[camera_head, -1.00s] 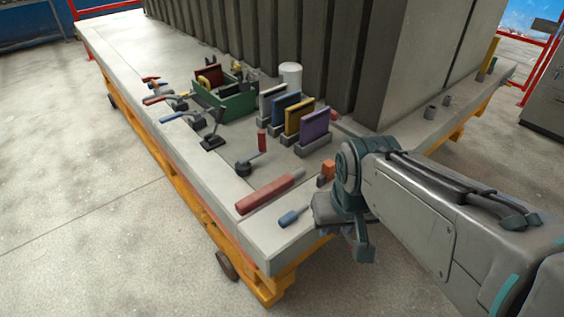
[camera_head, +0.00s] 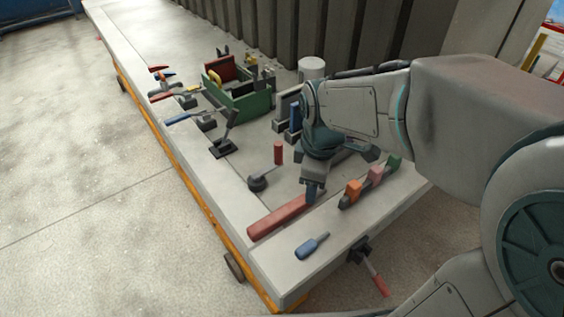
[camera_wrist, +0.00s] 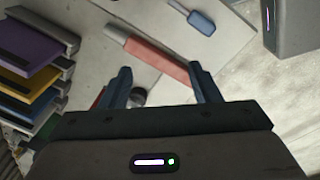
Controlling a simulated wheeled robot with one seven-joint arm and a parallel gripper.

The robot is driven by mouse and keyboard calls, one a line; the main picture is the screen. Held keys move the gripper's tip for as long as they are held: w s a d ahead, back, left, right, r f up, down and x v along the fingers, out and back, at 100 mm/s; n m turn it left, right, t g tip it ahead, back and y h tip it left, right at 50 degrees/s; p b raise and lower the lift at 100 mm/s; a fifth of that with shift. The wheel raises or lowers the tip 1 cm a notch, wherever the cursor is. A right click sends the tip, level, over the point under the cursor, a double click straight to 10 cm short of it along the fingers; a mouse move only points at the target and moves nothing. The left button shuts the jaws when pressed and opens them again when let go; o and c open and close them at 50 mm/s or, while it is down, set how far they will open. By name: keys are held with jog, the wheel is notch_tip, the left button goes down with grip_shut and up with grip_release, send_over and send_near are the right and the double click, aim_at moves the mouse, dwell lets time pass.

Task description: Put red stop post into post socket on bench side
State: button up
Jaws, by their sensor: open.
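The red stop post (camera_head: 278,216) lies flat on the bench top near its front corner, its grey end pointing right. In the wrist view the post (camera_wrist: 153,56) runs slantwise beyond the fingertips, with its grey end at upper left and its other end partly behind the right finger. My gripper (camera_head: 314,194) is over the post's grey-end side in the head view. In the wrist view my gripper (camera_wrist: 161,82) is open, its fingers apart with nothing clamped between them.
A blue-handled tool (camera_head: 312,246) lies in front of the post. A toggle clamp with a red grip (camera_head: 279,153) stands behind it. A holder with orange and green pieces (camera_head: 354,189) is to the right. A green toolbox (camera_head: 250,104) and several hand tools stand farther back.

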jog(key=w+a+f+n+g, duration=0.15)
jog(key=w+a+n, duration=0.3)
jog(key=n, duration=0.65)
send_over(285, 210)
jog(key=f, duration=0.9)
jog(key=shift+w+a+f, duration=0.2)
jog(key=shift+w+f, duration=0.1)
jog(key=shift+f, duration=0.05)
jog(key=shift+s+d+f+p, duration=0.15)
jog(key=shift+f, duration=1.2)
jog(key=shift+s+d+f+p, duration=0.1)
jog(key=shift+s+f+p, duration=0.05)
jog(key=shift+f, duration=1.2)
jog(key=shift+c, duration=0.3)
grip_shut()
jog(key=shift+r, duration=0.1)
